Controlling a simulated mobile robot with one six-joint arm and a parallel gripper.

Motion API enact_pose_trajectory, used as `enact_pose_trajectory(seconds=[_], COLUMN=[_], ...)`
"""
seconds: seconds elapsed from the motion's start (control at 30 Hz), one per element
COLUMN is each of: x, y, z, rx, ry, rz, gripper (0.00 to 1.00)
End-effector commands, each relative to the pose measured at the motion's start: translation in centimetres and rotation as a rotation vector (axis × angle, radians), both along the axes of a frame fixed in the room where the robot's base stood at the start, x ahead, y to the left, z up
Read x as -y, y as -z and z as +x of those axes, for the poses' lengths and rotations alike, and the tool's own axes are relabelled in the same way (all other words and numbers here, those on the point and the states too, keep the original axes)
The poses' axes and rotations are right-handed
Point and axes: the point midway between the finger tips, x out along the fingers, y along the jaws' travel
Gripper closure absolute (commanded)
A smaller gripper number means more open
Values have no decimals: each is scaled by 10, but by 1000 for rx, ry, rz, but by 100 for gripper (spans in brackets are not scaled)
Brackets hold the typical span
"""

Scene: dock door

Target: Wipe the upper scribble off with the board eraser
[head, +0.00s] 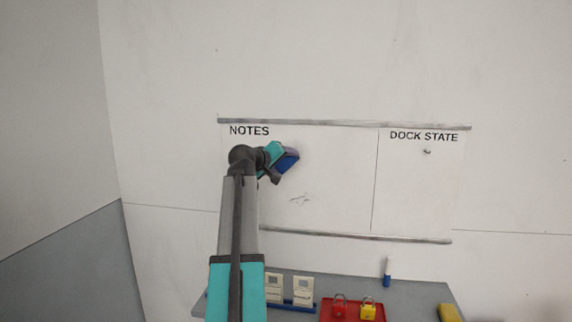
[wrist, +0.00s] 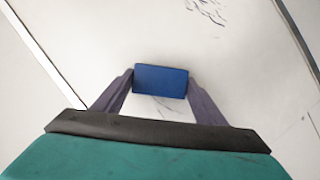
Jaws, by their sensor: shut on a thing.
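My gripper (head: 284,154) is shut on the board eraser (head: 287,162), a blue block, in front of the upper part of the NOTES panel. In the wrist view the eraser (wrist: 160,81) sits between the two purple fingers, close to the board face; I cannot tell whether it touches. Faint dark marks (wrist: 172,106) show between the fingers beside the eraser, partly hidden. Another scribble (wrist: 207,11) shows at the top of the wrist view. In the head view a grey scribble (head: 301,198) lies below the eraser; the upper scribble is not visible there, behind my gripper and arm.
The whiteboard (head: 340,165) has grey rails above and below and a divider before the DOCK STATE panel, which bears a small dark mark (head: 427,152). Below, a grey shelf (head: 420,291) holds a blue marker (head: 387,272), a red tray (head: 325,311) with padlocks, and a yellow block (head: 449,312).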

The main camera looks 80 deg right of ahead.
Motion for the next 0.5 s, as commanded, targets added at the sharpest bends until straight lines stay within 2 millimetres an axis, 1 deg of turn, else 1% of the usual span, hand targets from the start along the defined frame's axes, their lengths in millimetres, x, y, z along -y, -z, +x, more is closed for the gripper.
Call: enact_pose_trajectory(seconds=[0.27, 0.5], x=[1, 0], y=[-1, 0], z=[3, 16], rx=[1, 0], ry=[-4, -4], rz=[-3, -2], gripper=[53, 53])
